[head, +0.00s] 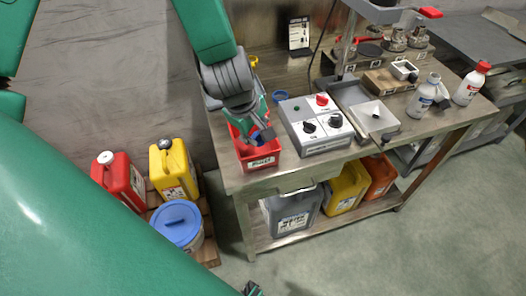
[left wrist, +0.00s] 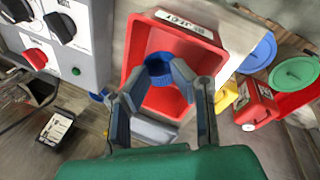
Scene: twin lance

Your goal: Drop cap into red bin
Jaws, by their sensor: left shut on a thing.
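The red bin (head: 246,156), an open box with a white label, stands at the left front corner of the steel workbench. My left gripper (head: 260,137) is over its opening, pointing down. In the left wrist view, my left gripper (left wrist: 158,72) is shut on a blue round cap (left wrist: 160,66), held between the fingertips. The red bin (left wrist: 186,108) lies behind and below the cap; the exact height of the cap over the bin floor is hard to tell. A small dark tip of what may be my right gripper (head: 252,288) shows at the bottom edge; its fingers are hidden.
A grey control box (head: 318,130) with knobs stands right of the bin. A blue ring (head: 280,96) lies behind it. White bottles (head: 424,95) and a tray (head: 374,116) are farther right.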

